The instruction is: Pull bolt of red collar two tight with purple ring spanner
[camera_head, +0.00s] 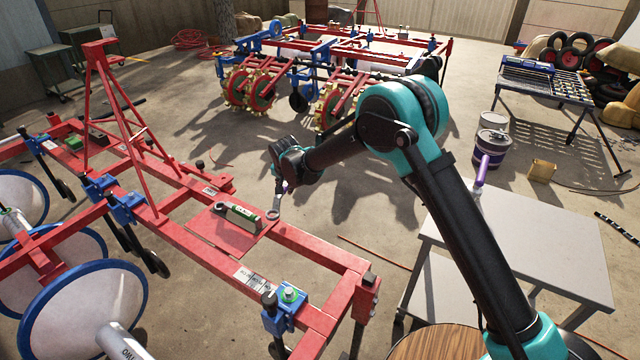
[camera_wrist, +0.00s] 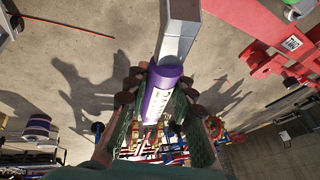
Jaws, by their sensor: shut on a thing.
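The purple ring spanner has a purple handle (camera_wrist: 160,92) and a grey shank that runs out of the top of the wrist view. My gripper (camera_wrist: 160,105) is shut on the handle. In the head view my gripper (camera_head: 284,182) is small and partly hidden by the wrist, and the spanner's ring end (camera_head: 273,213) hangs above the red frame, near the level. A red part with a white "TWO" tag (camera_wrist: 293,43) is at the upper right of the wrist view, apart from the spanner. Its bolt cannot be made out clearly.
A green spirit level (camera_head: 240,213) lies on a red plate of the red frame (camera_head: 185,240). A blue clamp (camera_head: 285,312) with a green-ringed bolt is on the near beam. A grey table (camera_head: 560,240) stands right. A purple-banded canister (camera_head: 490,150) stands behind it.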

